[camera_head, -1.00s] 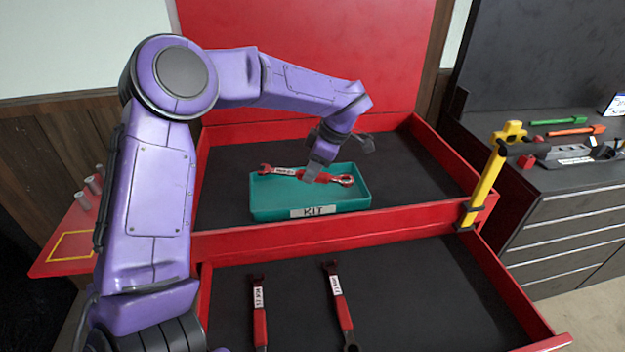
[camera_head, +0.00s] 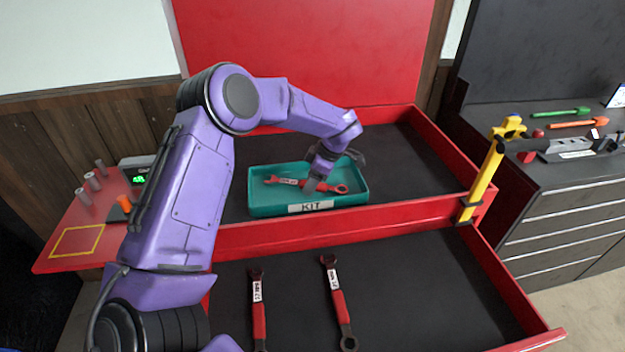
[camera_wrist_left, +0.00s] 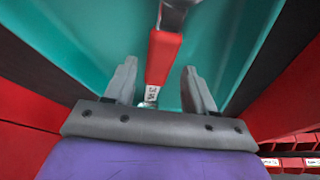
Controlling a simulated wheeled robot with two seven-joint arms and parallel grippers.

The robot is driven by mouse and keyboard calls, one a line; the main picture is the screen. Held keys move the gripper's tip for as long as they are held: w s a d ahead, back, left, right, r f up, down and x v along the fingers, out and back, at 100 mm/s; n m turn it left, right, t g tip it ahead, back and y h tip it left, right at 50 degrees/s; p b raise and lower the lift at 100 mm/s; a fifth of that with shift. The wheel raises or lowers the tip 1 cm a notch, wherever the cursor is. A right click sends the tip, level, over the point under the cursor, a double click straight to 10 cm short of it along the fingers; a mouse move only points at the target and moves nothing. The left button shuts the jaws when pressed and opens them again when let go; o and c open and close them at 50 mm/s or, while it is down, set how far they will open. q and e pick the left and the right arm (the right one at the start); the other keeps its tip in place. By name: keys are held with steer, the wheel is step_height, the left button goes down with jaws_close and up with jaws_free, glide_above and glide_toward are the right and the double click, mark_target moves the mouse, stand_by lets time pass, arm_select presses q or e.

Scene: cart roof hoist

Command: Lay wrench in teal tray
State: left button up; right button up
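A red-handled wrench (camera_head: 290,182) with metal ends and a white label lies inside the teal tray (camera_head: 262,208), which has a KIT label on its front. The wrench also shows in the left wrist view (camera_wrist_left: 162,56), running between the fingers. My left gripper (camera_head: 313,186) is low over the tray at the middle of the wrench. In the left wrist view the left gripper (camera_wrist_left: 159,88) is open, its fingers apart with gaps on both sides of the handle. The gripper hides part of the handle in the head view. My right gripper is not in view.
The tray stands in the upper red cart compartment (camera_head: 400,150), whose walls surround it. Two more red wrenches (camera_head: 258,310) (camera_head: 339,305) lie in the lower drawer. A yellow post (camera_head: 484,185) stands at the right. A red side shelf (camera_head: 60,262) is at the left.

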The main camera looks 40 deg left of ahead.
arm_select(q)
steer(key=b+v, duration=0.1)
steer(key=v, duration=1.1)
steer(key=shift+d, duration=0.1)
